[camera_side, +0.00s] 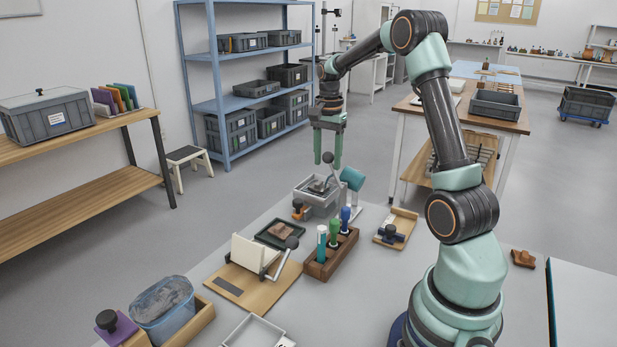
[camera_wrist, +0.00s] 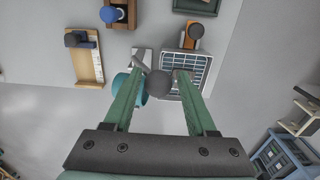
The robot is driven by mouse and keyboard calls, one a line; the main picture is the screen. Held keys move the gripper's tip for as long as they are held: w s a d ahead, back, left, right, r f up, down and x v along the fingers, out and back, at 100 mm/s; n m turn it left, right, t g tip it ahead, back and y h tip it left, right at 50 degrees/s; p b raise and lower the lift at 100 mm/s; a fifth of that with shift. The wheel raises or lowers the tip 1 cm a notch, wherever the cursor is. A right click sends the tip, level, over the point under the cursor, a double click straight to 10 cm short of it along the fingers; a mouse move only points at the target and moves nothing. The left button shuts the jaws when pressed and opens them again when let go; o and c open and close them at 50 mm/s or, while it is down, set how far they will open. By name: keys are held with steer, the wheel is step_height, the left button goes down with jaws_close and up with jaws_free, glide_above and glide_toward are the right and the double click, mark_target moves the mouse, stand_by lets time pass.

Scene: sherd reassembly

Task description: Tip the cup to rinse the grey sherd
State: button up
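The teal cup (camera_side: 353,179) is mounted beside the grey basin (camera_side: 322,207) and looks tilted; it also shows in the wrist view (camera_wrist: 121,88). A lever with a dark grey ball knob (camera_side: 328,158) rises from the cup's mount; the knob shows in the wrist view (camera_wrist: 159,84). The grey sherd (camera_side: 318,186) appears to lie on the basin's grid; in the wrist view it cannot be made out clearly. My gripper (camera_side: 328,161) is open, its green fingers on either side of the knob, with gaps visible between finger and knob in the wrist view (camera_wrist: 159,74).
An orange block with a dark knob (camera_side: 298,212) stands at the basin's near side. A wooden rack (camera_side: 330,258) with upright coloured tools is in front. A dark green tray (camera_side: 266,233) and a shallow wooden tray (camera_side: 408,221) flank the rack.

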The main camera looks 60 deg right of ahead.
steer(key=shift+r, duration=2.7)
steer(key=shift+r, duration=0.1)
steer(key=shift+a+r, duration=0.1)
steer(key=shift+a, duration=0.15)
steer(key=s+a+r+n+t, duration=0.15)
steer(key=a+n, duration=0.25)
steer(key=a, duration=0.4)
steer(key=s+a+r+n+t, duration=0.1)
steer(key=a+r+n, duration=0.2)
steer(key=a+n, duration=0.3)
steer(key=s+a+f+n+t, duration=0.1)
steer(key=s+a+n, duration=0.2)
steer(key=a, duration=0.3)
steer(key=s+a+f+n+t, duration=0.1)
steer(key=s+a+n+t, duration=0.1)
steer(key=a+n, duration=0.3)
steer(key=shift+s+a+f, duration=0.15)
steer(key=shift+s+a, duration=0.6)
steer(key=shift+a, duration=0.25)
